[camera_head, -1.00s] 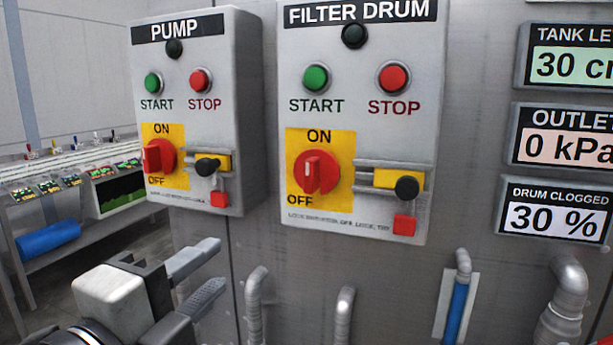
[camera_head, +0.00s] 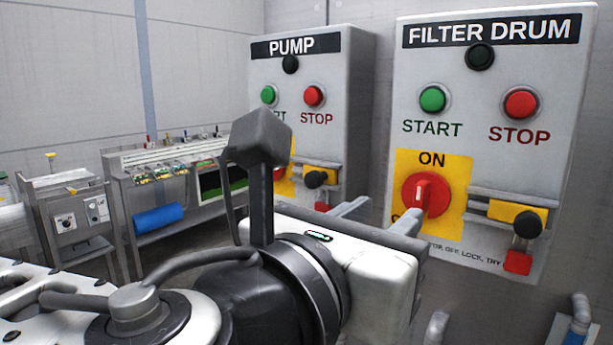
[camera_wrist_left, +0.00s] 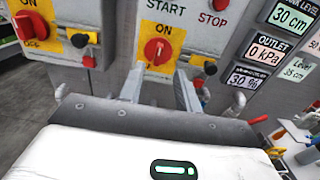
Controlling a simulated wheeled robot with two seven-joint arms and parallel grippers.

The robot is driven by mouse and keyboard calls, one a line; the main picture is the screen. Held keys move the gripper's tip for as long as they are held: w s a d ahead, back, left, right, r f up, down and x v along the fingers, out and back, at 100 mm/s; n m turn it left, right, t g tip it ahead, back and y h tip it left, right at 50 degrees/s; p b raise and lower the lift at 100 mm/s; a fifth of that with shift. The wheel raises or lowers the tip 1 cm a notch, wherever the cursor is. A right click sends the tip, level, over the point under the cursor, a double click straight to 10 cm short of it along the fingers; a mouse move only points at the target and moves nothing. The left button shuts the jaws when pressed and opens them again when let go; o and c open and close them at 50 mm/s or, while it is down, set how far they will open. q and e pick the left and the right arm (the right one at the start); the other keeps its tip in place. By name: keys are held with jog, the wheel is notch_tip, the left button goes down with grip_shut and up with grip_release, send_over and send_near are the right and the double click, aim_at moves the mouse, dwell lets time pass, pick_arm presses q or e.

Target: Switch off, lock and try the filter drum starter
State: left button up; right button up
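The filter drum starter (camera_head: 485,75) is a grey box with a dark lamp, a green START button (camera_head: 433,99) and a red STOP button (camera_head: 521,104). Its red rotary switch (camera_head: 427,192) sits on a yellow plate, handle roughly upright toward ON. Right of it are a yellow slide (camera_head: 505,212) with a black knob (camera_head: 527,223) and a red tag-like piece (camera_head: 517,262). My left gripper (camera_head: 392,210) is open and empty just before the switch. In the left wrist view, the switch (camera_wrist_left: 157,52) shows beyond and between the fingertips; contact is unclear. My right gripper is out of view.
The similar pump starter (camera_head: 312,100) stands left, partly hidden by my left arm. Displays (camera_wrist_left: 265,48) are on the panel to the right. Pipes (camera_head: 580,312) rise below the starter. A bench (camera_head: 170,165) and a cart (camera_head: 75,215) stand far left.

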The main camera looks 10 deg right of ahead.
aim_at(419, 188)
pick_arm(q)
jog(key=p+x, duration=0.2)
jog(key=x, duration=0.8)
jog(key=shift+w+d, duration=0.2)
jog(key=shift+d, duration=0.1)
grip_shut()
